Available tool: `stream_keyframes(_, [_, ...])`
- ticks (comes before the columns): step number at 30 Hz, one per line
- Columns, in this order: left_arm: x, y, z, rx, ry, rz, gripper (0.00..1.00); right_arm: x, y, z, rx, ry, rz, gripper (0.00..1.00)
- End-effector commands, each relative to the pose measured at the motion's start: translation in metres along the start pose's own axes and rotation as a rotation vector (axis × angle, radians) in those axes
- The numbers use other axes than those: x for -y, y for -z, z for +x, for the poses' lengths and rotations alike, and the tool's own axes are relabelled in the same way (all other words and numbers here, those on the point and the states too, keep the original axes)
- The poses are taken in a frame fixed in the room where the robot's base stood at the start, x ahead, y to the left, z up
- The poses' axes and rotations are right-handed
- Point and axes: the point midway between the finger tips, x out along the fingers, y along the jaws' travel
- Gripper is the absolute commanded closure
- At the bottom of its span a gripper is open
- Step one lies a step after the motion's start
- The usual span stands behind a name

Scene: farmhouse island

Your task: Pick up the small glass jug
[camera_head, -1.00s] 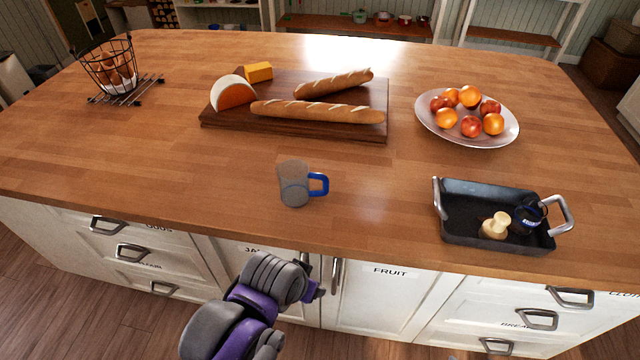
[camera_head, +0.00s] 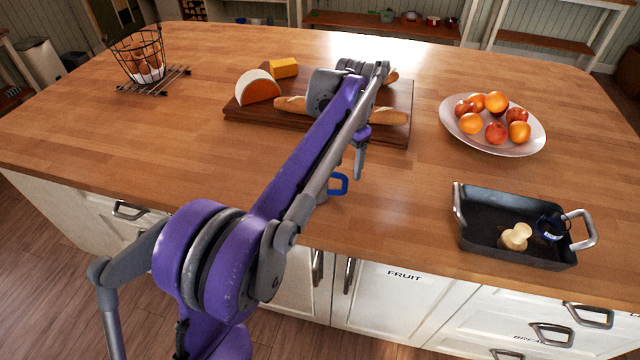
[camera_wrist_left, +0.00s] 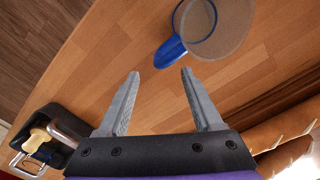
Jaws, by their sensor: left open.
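The small glass jug (camera_head: 343,184) stands on the wooden island top near its front edge. In the head view my left arm hides most of it, and its blue handle shows to the right of the arm. The left wrist view shows its clear round body (camera_wrist_left: 215,28) and blue handle at the top. My left gripper (camera_head: 359,168) is above the counter by the handle. In the left wrist view its two fingers (camera_wrist_left: 160,74) are apart and empty, with the handle just beyond the tips. My right gripper is not in view.
A dark tray (camera_head: 480,255) with a pale knob-like object and a dark item stands right. A fruit plate (camera_head: 535,145) is behind it. A wooden board (camera_head: 240,114) with bread and cheese lies behind the jug. A wire egg basket (camera_head: 137,58) stands far left.

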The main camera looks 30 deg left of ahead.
Motion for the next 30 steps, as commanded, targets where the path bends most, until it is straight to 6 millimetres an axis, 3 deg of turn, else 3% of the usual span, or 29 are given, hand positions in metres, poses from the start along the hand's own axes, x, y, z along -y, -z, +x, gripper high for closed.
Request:
stream_keyframes(6, [0.000,-0.001,0.036,0.000,0.000,-0.001,0.33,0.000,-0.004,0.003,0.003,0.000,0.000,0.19])
stream_keyframes(13, [0.001,-0.001,0.054,-0.001,0.001,-0.001,0.33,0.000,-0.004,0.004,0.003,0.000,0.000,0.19])
stream_keyframes(21, [0.003,-0.003,0.092,-0.001,0.001,-0.001,0.33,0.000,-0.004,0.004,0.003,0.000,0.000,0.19])
stream_keyframes(30, [0.003,-0.003,0.098,-0.002,0.001,-0.001,0.33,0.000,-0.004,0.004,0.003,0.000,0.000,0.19])
